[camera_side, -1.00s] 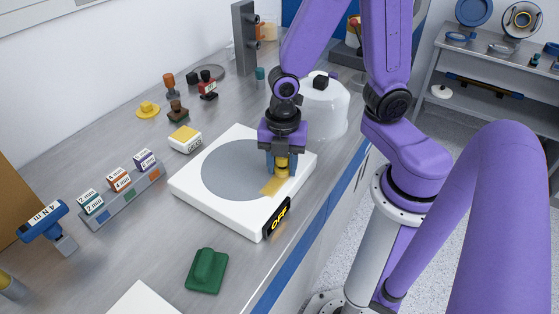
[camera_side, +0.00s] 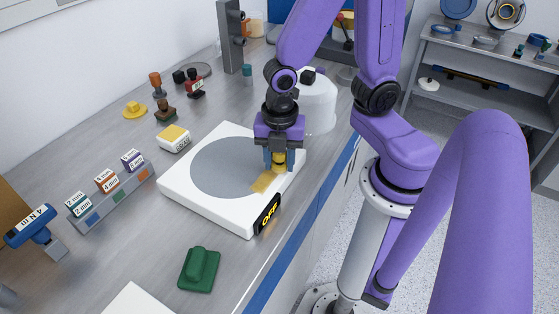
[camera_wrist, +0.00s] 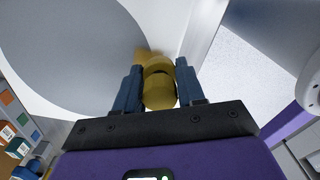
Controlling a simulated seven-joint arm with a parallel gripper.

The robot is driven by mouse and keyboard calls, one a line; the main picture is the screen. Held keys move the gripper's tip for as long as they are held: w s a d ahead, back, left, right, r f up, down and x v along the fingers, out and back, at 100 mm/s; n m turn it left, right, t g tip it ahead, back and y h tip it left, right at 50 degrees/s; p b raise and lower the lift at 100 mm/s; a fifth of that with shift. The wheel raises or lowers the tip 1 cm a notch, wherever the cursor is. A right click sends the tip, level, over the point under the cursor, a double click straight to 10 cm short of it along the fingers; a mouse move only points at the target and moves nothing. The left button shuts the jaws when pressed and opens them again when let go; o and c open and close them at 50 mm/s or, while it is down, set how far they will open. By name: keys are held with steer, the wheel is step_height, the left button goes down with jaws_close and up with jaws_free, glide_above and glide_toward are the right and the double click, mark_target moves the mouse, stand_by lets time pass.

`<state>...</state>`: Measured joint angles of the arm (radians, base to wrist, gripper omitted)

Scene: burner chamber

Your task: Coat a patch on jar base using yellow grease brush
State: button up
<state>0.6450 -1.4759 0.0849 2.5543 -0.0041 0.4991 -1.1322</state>
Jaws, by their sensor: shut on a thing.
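The jar base (camera_side: 183,189) is a white square slab with a grey disc (camera_side: 228,168) on top and a black "OFF" display on its front edge. A yellowish patch (camera_side: 263,182) lies on its right part, across the disc's edge. My gripper (camera_side: 278,160) is over the right part of the base, pointing down, its blue fingers shut on the yellow grease brush (camera_side: 279,168). The wrist view shows the brush (camera_wrist: 159,90) between the fingertips (camera_wrist: 157,75), with yellow just beyond it. I cannot tell whether the brush touches the base.
A clear bell jar (camera_side: 319,108) with a black knob stands close behind my gripper. A yellow-topped white box (camera_side: 173,139), a rack of labelled blocks (camera_side: 113,195) and a green block (camera_side: 199,269) stand around the base.

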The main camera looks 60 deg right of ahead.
steer(key=shift+r, duration=2.55)
